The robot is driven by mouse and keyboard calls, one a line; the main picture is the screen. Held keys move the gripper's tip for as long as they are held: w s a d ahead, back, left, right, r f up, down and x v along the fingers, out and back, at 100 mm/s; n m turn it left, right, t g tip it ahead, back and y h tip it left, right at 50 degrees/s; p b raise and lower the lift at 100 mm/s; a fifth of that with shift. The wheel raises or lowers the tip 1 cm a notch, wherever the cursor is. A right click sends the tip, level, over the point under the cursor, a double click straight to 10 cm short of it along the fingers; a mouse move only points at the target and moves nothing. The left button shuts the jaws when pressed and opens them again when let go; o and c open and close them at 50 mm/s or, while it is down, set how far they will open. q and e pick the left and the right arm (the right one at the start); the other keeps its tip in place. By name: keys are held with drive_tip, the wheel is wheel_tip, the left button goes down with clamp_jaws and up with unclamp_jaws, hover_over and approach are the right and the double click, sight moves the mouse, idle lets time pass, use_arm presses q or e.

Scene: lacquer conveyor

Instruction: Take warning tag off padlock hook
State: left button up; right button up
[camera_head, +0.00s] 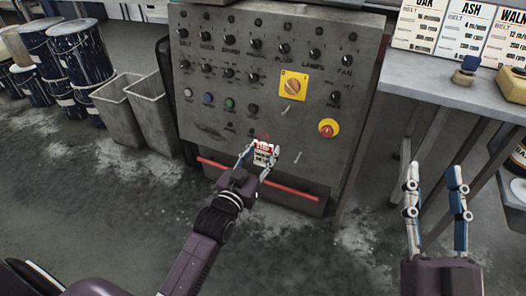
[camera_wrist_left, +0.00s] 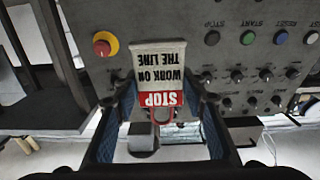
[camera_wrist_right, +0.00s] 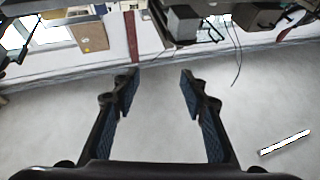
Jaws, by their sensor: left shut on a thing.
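The warning tag (camera_head: 262,157) is a small white plate with a red STOP band, in front of the lower part of the grey control panel (camera_head: 232,108). My left gripper (camera_head: 259,150) is shut on the tag, one finger at each side. In the left wrist view the tag (camera_wrist_left: 160,75) appears upside down between the fingers, with a red loop (camera_wrist_left: 163,114) by its STOP edge. I cannot tell whether the loop still hangs on a hook; the contact behind the tag is hidden. My right gripper (camera_head: 433,172) is open and empty, right of the panel.
The panel carries several knobs, a yellow switch plate (camera_head: 293,85) and a red emergency button (camera_head: 328,129). A red bar (camera_head: 290,190) runs along its lower front. Grey bins (camera_head: 120,113) and dark drums (camera_head: 83,52) stand left. A table (camera_head: 440,84) with sign boards stands right.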

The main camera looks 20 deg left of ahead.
sight(263, 151)
use_arm(q)
drive_tip(key=shift+r, duration=0.15)
use_arm(e)
drive_tip(key=shift+w+f+g+h, duration=0.2)
drive_tip(key=shift+w+f+g, duration=0.1)
drive_tip(key=shift+f, duration=0.25)
drive_tip(key=shift+w+f+g+h, duration=0.2)
drive_tip(key=shift+f+g, duration=0.1)
drive_tip(key=shift+f, duration=0.25)
use_arm(q)
drive_tip(key=shift+s, duration=0.1)
use_arm(e)
drive_tip(key=shift+f, duration=0.1)
